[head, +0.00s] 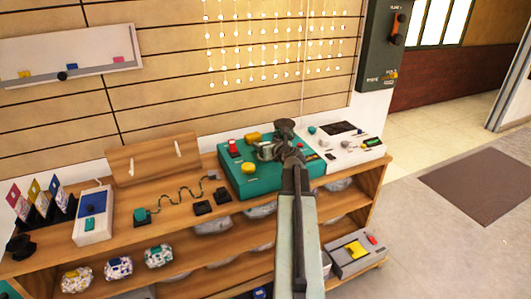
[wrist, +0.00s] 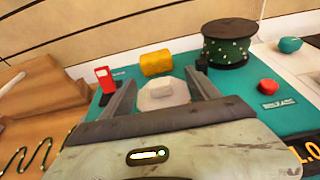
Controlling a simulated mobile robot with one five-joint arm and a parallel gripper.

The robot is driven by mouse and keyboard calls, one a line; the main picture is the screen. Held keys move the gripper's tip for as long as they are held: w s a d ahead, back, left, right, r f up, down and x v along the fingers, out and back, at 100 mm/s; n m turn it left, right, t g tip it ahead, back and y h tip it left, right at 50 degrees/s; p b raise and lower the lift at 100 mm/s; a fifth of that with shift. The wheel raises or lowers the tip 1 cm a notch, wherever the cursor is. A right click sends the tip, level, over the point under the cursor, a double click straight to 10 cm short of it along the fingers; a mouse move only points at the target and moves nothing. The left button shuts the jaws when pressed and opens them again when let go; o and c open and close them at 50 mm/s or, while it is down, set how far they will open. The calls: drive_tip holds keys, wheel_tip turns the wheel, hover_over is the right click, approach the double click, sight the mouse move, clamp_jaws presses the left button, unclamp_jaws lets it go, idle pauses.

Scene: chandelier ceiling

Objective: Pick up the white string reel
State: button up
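A pale, whitish faceted piece (wrist: 162,97), likely the white string reel, lies on the teal board (wrist: 122,75) in the wrist view. My gripper (wrist: 161,76) is open, with one finger on each side of this piece. I cannot tell whether the fingers touch it. In the head view my gripper (head: 270,151) is low over the teal board (head: 262,187), and my arm hides part of the board. A dark spool wound with green string (wrist: 229,45) stands just beyond my right finger.
A yellow roll (wrist: 156,63) lies just behind the pale piece. A red upright piece (wrist: 105,79) is at left and a red knob (wrist: 268,87) at right. A white board (head: 345,147) adjoins on the right. The wooden shelf (head: 180,218) has small parts on its left.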

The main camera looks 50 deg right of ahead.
drive_tip(key=shift+s+a, duration=0.1)
drive_tip(key=c, duration=0.7)
